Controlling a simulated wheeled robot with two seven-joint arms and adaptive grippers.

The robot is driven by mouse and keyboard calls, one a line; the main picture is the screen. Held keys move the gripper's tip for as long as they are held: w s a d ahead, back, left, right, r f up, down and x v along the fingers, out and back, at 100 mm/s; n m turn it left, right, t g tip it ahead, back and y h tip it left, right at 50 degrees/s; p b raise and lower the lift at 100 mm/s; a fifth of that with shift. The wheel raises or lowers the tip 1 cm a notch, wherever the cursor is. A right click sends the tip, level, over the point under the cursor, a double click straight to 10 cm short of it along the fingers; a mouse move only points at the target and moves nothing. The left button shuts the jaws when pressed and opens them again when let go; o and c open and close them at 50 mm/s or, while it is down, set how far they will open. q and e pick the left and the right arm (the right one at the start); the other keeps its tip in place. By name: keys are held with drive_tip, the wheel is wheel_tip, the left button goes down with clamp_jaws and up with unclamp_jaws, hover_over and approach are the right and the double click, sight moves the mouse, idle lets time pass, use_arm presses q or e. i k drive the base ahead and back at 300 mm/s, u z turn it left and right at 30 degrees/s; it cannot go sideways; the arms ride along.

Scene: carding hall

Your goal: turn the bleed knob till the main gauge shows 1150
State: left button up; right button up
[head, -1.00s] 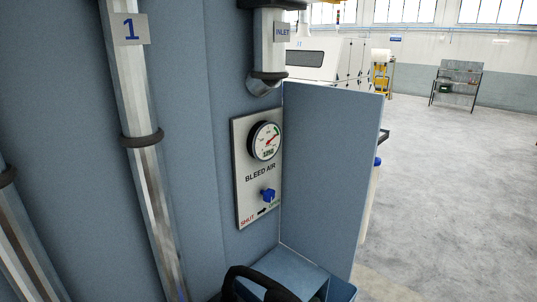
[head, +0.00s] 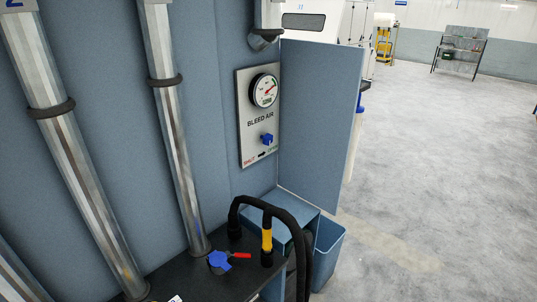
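The blue bleed knob (head: 267,139) sits low on a light metal panel (head: 245,130) marked "BLEED AIR" on the blue-grey wall. A round gauge (head: 264,90) with a white face and a red needle is above the knob on the same panel. The needle points to the upper right, near a green band. The gauge's digits are too small to read in this view. Words and an arrow are printed under the knob. Nothing touches the knob. Neither of my grippers is in view.
A blue-grey side panel (head: 318,115) stands out just right of the gauge panel. Below are a black ledge (head: 203,277), a blue valve with a red handle (head: 220,261), black hoses (head: 285,222) and a blue bin (head: 328,252). Pipes run down the wall at left. The floor at right is open.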

sight(267, 139)
drive_tip(key=u, duration=0.1)
drive_tip(key=k, duration=0.4)
drive_tip(key=z, duration=0.95)
drive_tip(key=i, duration=1.3)
drive_tip(key=u, duration=0.6)
